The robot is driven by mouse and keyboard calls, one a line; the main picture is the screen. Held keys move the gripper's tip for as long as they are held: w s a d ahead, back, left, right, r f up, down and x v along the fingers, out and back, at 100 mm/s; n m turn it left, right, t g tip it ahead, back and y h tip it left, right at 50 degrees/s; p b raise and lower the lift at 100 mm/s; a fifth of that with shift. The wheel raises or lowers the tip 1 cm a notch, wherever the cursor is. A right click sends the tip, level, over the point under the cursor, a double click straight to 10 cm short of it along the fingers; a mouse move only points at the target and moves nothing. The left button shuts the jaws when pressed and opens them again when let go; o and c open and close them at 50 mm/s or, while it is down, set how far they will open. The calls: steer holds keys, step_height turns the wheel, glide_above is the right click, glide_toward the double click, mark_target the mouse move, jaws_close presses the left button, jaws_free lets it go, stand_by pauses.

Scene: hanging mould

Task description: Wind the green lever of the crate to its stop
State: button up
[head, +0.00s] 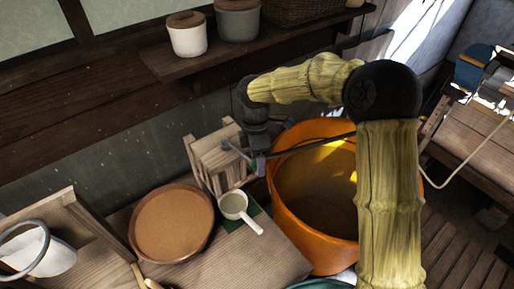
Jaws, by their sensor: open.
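The crate (208,163) is a small wooden slatted box standing at the back of the wooden worktop, against the grey wall. My gripper (245,156) is at the crate's upper right side, reaching down from my arm. It is open, and its fingers are small and dark here. I cannot make out the green lever clearly; the gripper and wrist cover that side of the crate. Whether the fingers touch the crate or a lever cannot be told.
A large orange tub (290,215) stands right of the crate. A round brown tray (172,224) and a white ladle-like cup (234,205) on a dark green mat lie in front. A shelf (190,62) with pots runs above. A thin dark rod or cable crosses the tub.

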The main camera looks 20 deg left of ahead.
step_height(320, 180, up, 17)
steer(key=w+a+b, duration=0.1)
steer(key=w+b, duration=0.1)
steer(key=shift+w+a+b, duration=0.4)
steer(key=shift+f, duration=0.1)
stand_by(0.3)
steer(key=d+f+m+t+b, duration=0.2)
steer(key=d+f+m+b, duration=0.1)
steer(key=d+f+m, duration=1.2)
steer(key=s+d+f+m, duration=0.2)
steer(key=s+d+m, duration=0.1)
steer(key=d, duration=0.3)
steer(key=s+d+f+m+t+b, duration=0.1)
steer(key=s+d+f+m, duration=0.1)
steer(key=s+d, duration=0.3)
steer(key=s+d+f+m+t+y+b, duration=0.1)
steer(key=s+d+f+m, duration=0.2)
steer(key=d, duration=0.4)
steer(key=shift+s+m, duration=0.55)
steer(key=shift+m, duration=0.15)
